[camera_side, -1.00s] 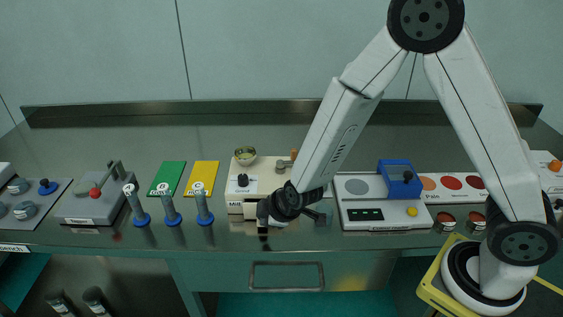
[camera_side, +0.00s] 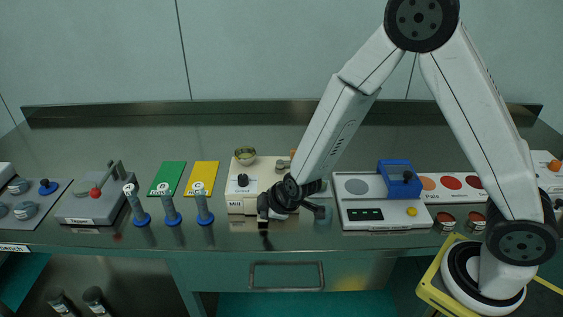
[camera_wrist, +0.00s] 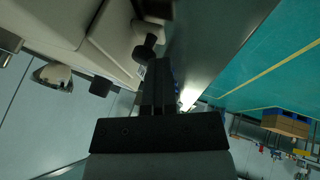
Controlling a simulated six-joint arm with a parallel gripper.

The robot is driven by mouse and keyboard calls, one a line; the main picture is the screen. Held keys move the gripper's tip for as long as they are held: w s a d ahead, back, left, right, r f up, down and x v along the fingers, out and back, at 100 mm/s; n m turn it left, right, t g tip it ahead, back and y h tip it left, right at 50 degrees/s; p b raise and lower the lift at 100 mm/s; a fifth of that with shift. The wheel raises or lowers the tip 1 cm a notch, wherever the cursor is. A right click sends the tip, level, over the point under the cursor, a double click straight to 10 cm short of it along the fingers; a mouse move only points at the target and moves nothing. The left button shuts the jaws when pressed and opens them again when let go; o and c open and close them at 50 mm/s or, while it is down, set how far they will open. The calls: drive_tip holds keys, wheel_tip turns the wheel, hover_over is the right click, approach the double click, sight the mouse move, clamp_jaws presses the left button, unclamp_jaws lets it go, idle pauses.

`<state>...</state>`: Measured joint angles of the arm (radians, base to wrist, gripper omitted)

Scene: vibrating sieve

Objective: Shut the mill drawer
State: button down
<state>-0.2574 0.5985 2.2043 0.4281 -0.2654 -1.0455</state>
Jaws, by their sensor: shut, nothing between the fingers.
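The cream mill (camera_side: 244,207) stands on the bench left of my arm, with a dark knob and a small bowl (camera_side: 245,156) on top. My gripper (camera_side: 264,222) is shut and empty, low in front of the mill's right part. In the wrist view the shut fingers (camera_wrist: 158,68) reach up beside a dark round pull (camera_wrist: 145,48). The pull is at the front of a cream block (camera_wrist: 112,30) that looks like the mill drawer. Whether fingers and pull touch, I cannot tell. My gripper hides the drawer area in the side view, so how far it stands out is unclear.
A scale-like device with a blue cover (camera_side: 399,180) stands right of my gripper. Several blue-based tubes (camera_side: 170,206) stand left of the mill, with green and yellow cards (camera_side: 202,177) behind. The bench's front edge lies close below my gripper.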

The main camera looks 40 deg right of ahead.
drive_tip(key=shift+w+d, duration=0.15)
drive_tip(key=shift+s+a+r, duration=0.15)
drive_tip(key=shift+s+a, duration=0.2)
drive_tip(key=shift+s, duration=0.1)
drive_tip(key=s, duration=0.1)
drive_tip(key=a, duration=0.1)
drive_tip(key=s+a, duration=0.1)
drive_tip(key=shift+s+r, duration=0.25)
drive_tip(key=shift+s, duration=0.1)
drive_tip(key=shift+v, duration=0.85)
drive_tip(key=v, duration=0.8)
drive_tip(key=shift+r, duration=0.1)
drive_tip(key=shift+d, duration=0.15)
